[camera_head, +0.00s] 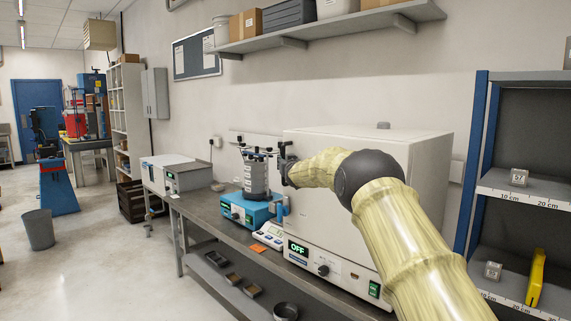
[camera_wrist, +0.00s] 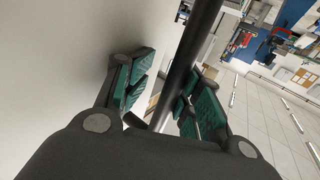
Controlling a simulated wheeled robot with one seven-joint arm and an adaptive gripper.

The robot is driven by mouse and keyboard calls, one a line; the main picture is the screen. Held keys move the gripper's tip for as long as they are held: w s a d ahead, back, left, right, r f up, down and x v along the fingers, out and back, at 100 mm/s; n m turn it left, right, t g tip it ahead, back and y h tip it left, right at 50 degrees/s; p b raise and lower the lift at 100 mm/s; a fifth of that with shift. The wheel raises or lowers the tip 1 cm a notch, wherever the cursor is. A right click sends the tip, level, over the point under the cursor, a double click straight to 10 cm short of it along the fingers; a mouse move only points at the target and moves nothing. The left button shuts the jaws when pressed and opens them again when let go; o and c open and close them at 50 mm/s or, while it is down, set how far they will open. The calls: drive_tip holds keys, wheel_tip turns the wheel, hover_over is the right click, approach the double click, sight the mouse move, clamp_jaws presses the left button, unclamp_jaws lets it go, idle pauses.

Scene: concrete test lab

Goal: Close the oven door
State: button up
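The oven (camera_head: 415,138) is a large white box on the bench in the head view, with a lit "OFF" display (camera_head: 298,249) and a knob low on its front. My arm covers much of its front, so I cannot tell how far the door stands open. My gripper (camera_head: 285,165) is at the oven's left edge, at upper height. In the wrist view my gripper (camera_wrist: 168,98) has its green-padded fingers apart. A dark round bar (camera_wrist: 190,65), apparently the door handle, runs between them, with a gap on the left. A pale flat surface (camera_wrist: 50,70) lies left of the fingers.
Left of the oven, a blue-based shaker (camera_head: 245,210) and a small scale (camera_head: 268,235) stand on the grey bench (camera_head: 215,207). A wall shelf (camera_head: 330,30) hangs above. A blue-framed rack (camera_head: 478,150) stands at right.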

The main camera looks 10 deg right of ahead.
drive_tip(key=shift+a, duration=0.15)
drive_tip(key=s, duration=1.2)
drive_tip(key=shift+a, duration=0.4)
